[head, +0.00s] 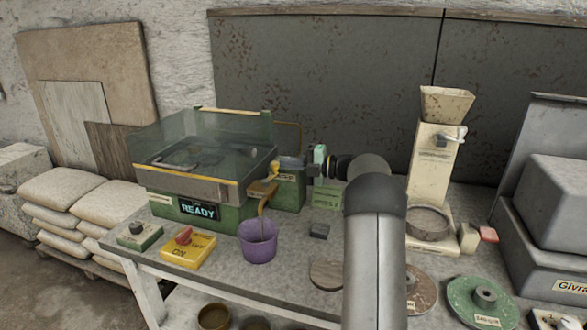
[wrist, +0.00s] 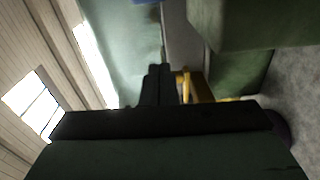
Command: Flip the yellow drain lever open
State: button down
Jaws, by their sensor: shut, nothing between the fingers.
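The green machine (head: 215,185) has a clear hood and a lit READY display. A small yellow part (head: 274,168), which looks like the drain lever, is at its right side, above the yellow drain spout (head: 264,190). My gripper (head: 303,161) comes in from the right, with its tips close to that part. In the wrist view my gripper's dark fingers (wrist: 159,71) are together and empty. A yellow part (wrist: 184,84) shows just right of the tips; I cannot tell whether they touch. The lever's exact position is partly hidden.
A purple bucket (head: 258,241) stands under the spout. A yellow switch box (head: 188,250) with a red knob is at the front left. A beige hopper stand (head: 434,170) is to the right, and a green disc (head: 482,302) lies at the front right.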

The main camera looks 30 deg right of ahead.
jog(key=shift+w+a, duration=0.15)
jog(key=shift+w, duration=0.35)
dwell(0.5)
jog(key=s+d, duration=0.2)
jog(key=d, duration=1.1)
jog(key=shift+s+r, duration=0.2)
jog(key=shift+r, duration=0.1)
jog(key=shift+a, duration=0.1)
